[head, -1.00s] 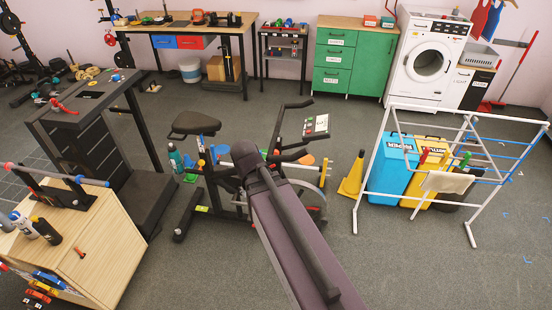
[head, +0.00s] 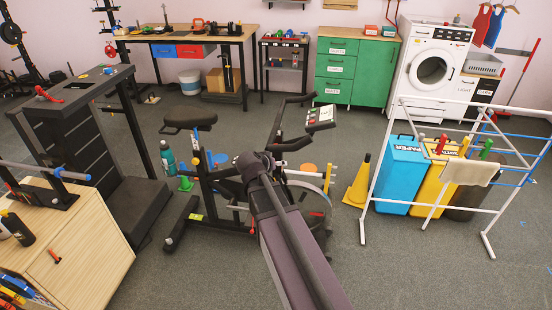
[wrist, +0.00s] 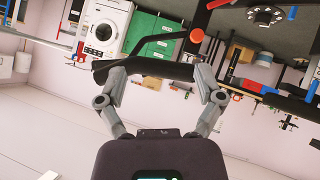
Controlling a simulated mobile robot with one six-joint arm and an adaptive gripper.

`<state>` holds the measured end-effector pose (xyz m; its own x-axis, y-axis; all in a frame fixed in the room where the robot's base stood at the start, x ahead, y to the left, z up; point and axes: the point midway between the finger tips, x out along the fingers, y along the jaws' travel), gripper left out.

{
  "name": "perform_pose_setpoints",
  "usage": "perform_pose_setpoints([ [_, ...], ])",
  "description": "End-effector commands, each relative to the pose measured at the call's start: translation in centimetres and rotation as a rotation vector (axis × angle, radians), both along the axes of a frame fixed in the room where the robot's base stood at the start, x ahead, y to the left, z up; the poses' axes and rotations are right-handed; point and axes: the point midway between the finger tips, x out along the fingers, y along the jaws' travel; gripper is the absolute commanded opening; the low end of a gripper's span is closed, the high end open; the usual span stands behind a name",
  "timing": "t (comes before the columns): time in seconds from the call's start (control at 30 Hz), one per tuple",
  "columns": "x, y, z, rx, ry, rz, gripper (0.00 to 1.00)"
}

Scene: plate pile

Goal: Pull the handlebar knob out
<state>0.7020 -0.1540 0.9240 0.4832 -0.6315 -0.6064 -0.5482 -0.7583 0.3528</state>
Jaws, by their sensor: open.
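The black exercise bike (head: 205,178) stands in the middle of the head view, with its console (head: 320,116) and handlebars (head: 296,100) at the upper right of its frame. The end of my arm covers part of its frame, and my gripper is hidden there. The wrist view looks upside down. In it my gripper (wrist: 160,82) is open, its fingers far apart. A black bar (wrist: 150,70), likely part of the bike, crosses between or beyond them; I cannot tell which. A red-orange knob (wrist: 197,35) shows on a black post near the right finger, apparently the handlebar knob.
A treadmill (head: 68,120) and a wooden cabinet (head: 95,235) stand on the left. A white drying rack (head: 380,160) with bins (head: 401,175) behind it stands on the right, next to a yellow cone (head: 357,185). Floor at the lower right is clear.

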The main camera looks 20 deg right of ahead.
Motion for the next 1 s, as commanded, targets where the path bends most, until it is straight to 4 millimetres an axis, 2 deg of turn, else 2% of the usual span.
perform_pose_setpoints([
  [0.03,0.7,-0.5,-1.6,-0.019,-0.027,-0.003,0.86],
  [0.5,6.2,-3.3,-5.6,-0.189,-0.290,0.036,0.86],
  [1.0,11.5,-4.1,-10.6,-0.312,-0.503,0.175,0.86],
])
